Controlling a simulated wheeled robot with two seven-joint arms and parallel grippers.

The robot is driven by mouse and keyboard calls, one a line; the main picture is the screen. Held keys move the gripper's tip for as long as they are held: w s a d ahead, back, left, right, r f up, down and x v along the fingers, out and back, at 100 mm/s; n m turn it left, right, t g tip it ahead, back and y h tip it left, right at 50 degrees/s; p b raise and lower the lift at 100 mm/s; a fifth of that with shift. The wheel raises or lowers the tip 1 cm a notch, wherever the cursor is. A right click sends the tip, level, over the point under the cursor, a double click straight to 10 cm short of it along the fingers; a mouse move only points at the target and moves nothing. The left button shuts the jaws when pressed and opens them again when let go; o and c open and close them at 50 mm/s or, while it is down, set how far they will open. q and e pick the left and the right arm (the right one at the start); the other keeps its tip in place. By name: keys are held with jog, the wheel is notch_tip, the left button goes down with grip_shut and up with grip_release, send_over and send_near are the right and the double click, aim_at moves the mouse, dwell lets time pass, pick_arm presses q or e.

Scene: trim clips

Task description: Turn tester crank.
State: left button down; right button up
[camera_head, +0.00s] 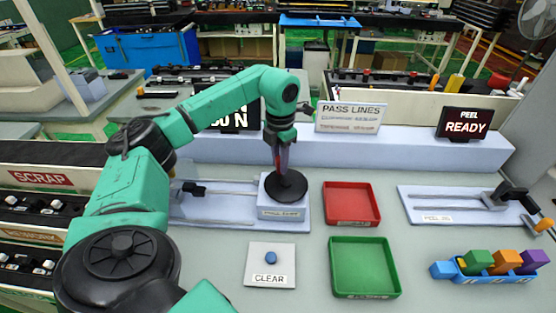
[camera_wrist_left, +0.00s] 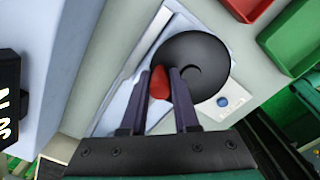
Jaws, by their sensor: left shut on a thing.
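The tester crank is a black round disc (camera_head: 289,188) on a pale block at the right end of the pull tester (camera_head: 222,212). In the left wrist view the disc (camera_wrist_left: 204,58) has a red knob (camera_wrist_left: 159,85) near its edge. My left gripper (camera_head: 281,160) points down from above the disc. In the left wrist view its fingers (camera_wrist_left: 166,77) stand on either side of the red knob and are shut on it. The head view mostly hides the knob behind the fingers. My right gripper is not in view.
A red tray (camera_head: 351,221) and a green tray (camera_head: 364,291) lie right of the tester. A CLEAR button plate (camera_head: 256,279) is in front. A peel jig (camera_head: 440,207) and a blue rack of coloured clips (camera_head: 484,278) are farther right. Signs stand behind.

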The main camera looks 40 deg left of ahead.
pick_arm(q)
jog(key=c, duration=0.7)
grip_release()
jog(key=shift+o, duration=0.2)
jog(key=shift+r, duration=0.15)
jog(key=shift+r, duration=0.4)
notch_tip(320, 180, up, 9)
jog(key=shift+f, duration=0.1)
notch_tip(320, 180, up, 5)
jog(key=p, duration=0.2)
jog(key=shift+s+p, duration=0.1)
jog(key=shift+p, duration=0.2)
jog(key=shift+f, duration=0.15)
